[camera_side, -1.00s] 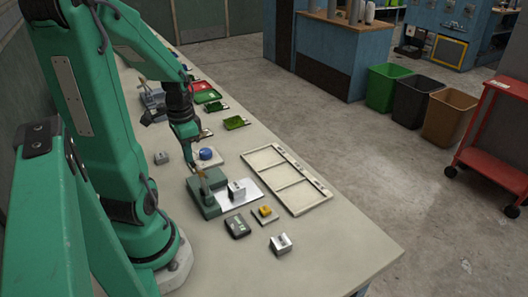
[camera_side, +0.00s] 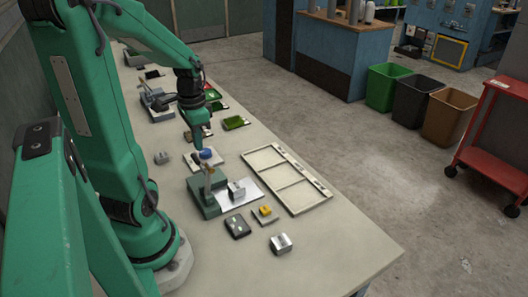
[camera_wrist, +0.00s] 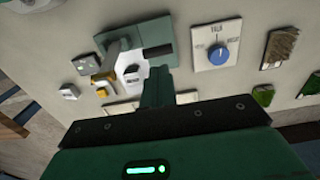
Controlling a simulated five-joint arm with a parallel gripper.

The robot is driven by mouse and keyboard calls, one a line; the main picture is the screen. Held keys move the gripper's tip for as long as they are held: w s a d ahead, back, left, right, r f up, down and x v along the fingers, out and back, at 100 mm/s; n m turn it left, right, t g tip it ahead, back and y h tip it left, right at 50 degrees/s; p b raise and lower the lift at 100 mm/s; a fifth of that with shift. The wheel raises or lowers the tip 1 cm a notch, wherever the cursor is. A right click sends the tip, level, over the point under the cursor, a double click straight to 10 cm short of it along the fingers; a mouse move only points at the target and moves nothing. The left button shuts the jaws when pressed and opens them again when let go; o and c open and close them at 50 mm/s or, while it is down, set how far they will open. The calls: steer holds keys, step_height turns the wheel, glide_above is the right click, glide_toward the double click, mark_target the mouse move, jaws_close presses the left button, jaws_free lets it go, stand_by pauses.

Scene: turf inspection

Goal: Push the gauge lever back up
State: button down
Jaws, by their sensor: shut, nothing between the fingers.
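The gauge (camera_side: 203,198) is a green block with a metal plate at its right in the side view. A small metal block (camera_side: 236,190) sits on the plate. My gripper (camera_side: 197,146) is shut and empty, above and behind the gauge, apart from the lever. Its fingers also show in the wrist view (camera_wrist: 157,88).
A white plate with a blue knob (camera_side: 206,154) lies just behind the gauge, below my gripper. A cream compartment tray (camera_side: 276,160) lies to the right. A dark device (camera_side: 238,226), a yellow piece (camera_side: 265,211) and a metal block (camera_side: 281,243) stand in front.

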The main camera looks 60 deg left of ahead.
steer(key=s+r, duration=0.5)
steer(key=r, duration=0.3)
steer(key=shift+s+r, duration=0.3)
steer(key=shift+r, duration=0.05)
steer(key=shift+w, duration=0.1)
steer(key=w+d+r+t, duration=0.1)
steer(key=w+d+t, duration=0.2)
steer(key=d, duration=0.6)
steer(key=w+d+r+t, duration=0.1)
steer(key=w+d, duration=0.3)
steer(key=d, duration=0.6)
steer(key=shift+w+d+t, duration=0.15)
steer(key=shift+w+t, duration=0.25)
steer(key=shift+t, duration=0.5)
